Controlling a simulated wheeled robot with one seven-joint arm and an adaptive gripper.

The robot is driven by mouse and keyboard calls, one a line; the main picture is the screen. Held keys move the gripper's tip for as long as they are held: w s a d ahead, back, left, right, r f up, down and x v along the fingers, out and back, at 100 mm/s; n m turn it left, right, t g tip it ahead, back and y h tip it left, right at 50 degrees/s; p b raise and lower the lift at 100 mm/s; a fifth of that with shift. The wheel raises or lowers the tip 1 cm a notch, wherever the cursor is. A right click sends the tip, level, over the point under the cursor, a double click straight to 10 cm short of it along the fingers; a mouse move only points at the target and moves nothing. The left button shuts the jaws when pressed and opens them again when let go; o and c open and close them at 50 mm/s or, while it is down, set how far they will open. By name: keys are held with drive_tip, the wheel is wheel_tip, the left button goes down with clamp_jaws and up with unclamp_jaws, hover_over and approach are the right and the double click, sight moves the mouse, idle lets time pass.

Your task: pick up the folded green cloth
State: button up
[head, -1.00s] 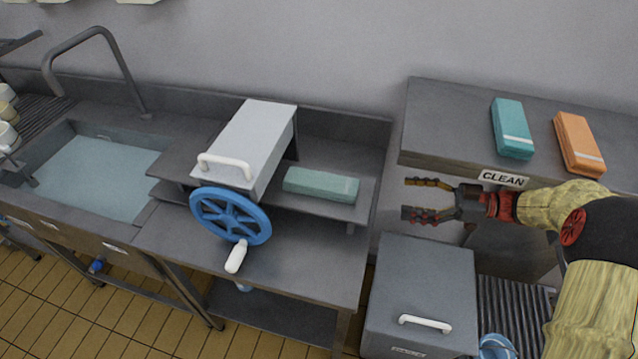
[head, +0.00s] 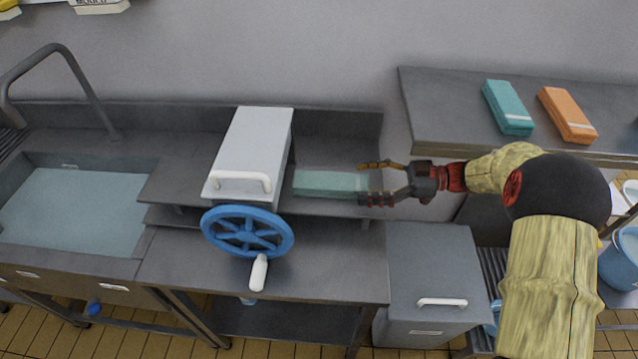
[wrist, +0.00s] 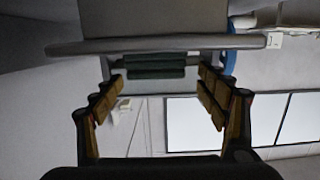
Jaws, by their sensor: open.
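The folded green cloth (head: 325,184) is a pale green flat block lying on the grey shelf (head: 348,209), right of the white-topped wringer. My gripper (head: 361,182) is open at the cloth's right end. In the head view one fingertip shows on the far side and one on the near side of that end. In the wrist view the cloth (wrist: 150,65) looks dark green and sits between and ahead of the open fingertips (wrist: 160,80). I cannot tell whether a finger touches it.
The wringer (head: 250,150) with its blue handwheel (head: 247,232) stands close left of the cloth. A sink (head: 70,215) is farther left. A teal cloth (head: 507,107) and an orange cloth (head: 567,114) lie on the right-hand shelf. A grey lidded box (head: 430,270) stands below my arm.

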sight(334, 181)
drive_tip(key=a, duration=0.2)
drive_tip(key=a+b, duration=0.1)
drive_tip(key=a, duration=0.2)
drive_tip(key=a+f+b, duration=0.1)
drive_tip(key=a, duration=0.1)
drive_tip(key=shift+w+a, duration=0.3)
drive_tip(key=shift+a, duration=0.05)
drive_tip(key=c, duration=0.3)
drive_tip(key=c, duration=1.2)
drive_tip(key=shift+c, duration=0.6)
drive_tip(key=shift+r, duration=0.15)
